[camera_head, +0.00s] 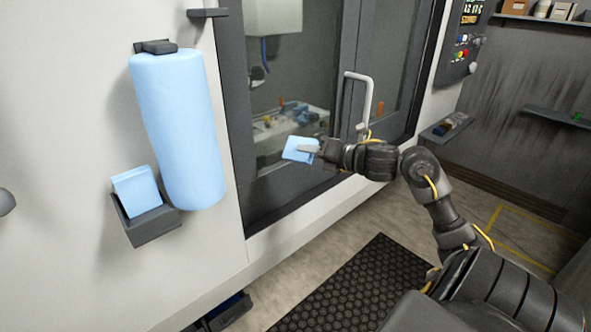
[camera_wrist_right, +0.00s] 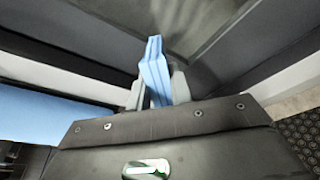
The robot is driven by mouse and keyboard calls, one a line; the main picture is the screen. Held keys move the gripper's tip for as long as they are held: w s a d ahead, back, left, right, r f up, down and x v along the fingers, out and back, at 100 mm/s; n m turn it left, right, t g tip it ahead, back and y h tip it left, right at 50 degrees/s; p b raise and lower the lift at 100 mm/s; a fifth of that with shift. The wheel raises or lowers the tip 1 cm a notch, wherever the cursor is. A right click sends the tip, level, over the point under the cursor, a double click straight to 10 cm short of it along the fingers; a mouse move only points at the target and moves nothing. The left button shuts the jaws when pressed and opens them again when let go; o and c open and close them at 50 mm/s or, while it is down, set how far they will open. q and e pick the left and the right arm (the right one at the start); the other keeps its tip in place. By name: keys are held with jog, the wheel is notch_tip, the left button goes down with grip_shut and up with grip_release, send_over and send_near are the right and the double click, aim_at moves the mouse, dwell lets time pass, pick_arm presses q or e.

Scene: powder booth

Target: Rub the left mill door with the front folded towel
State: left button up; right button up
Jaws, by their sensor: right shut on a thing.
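My right gripper (camera_head: 314,149) is shut on a light-blue folded towel (camera_head: 299,149), which it holds out in front of the left mill door (camera_head: 292,60). The towel also shows in the right wrist view (camera_wrist_right: 153,66), standing upright between the two fingers (camera_wrist_right: 154,88). The door has a dark frame and a glass window. The towel is at or close to the lower part of this door; I cannot tell whether it touches. Another light-blue folded towel (camera_head: 136,190) sits in a small dark wall holder (camera_head: 152,225) at the left. My left gripper is not in view.
A large light-blue roll (camera_head: 180,125) hangs on the white machine wall, left of the door. A pale vertical handle (camera_head: 367,100) stands out just right of my right gripper. A control panel (camera_head: 465,45) is at the upper right. A black mat (camera_head: 350,290) lies on the floor.

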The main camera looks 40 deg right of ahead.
aim_at(288, 157)
jog(key=w+a+f+m+t+h, duration=0.1)
jog(key=a+f+m+t+h, duration=0.1)
jog(key=f, duration=0.4)
jog(key=shift+w+a+h+p, duration=0.3)
jog(key=shift+w+a+h, duration=0.1)
jog(key=shift+a+h, duration=0.3)
jog(key=shift+w+d, duration=0.1)
jog(key=shift+w+b, duration=0.6)
jog(key=shift+w, duration=2.35)
jog(key=shift+w+d+b, duration=0.1)
jog(key=shift+w+b, duration=0.45)
jog(key=shift+w, duration=0.15)
jog(key=shift+d, duration=0.1)
jog(key=d, duration=0.3)
jog(key=shift+d+b, duration=0.2)
jog(key=shift+b, duration=0.2)
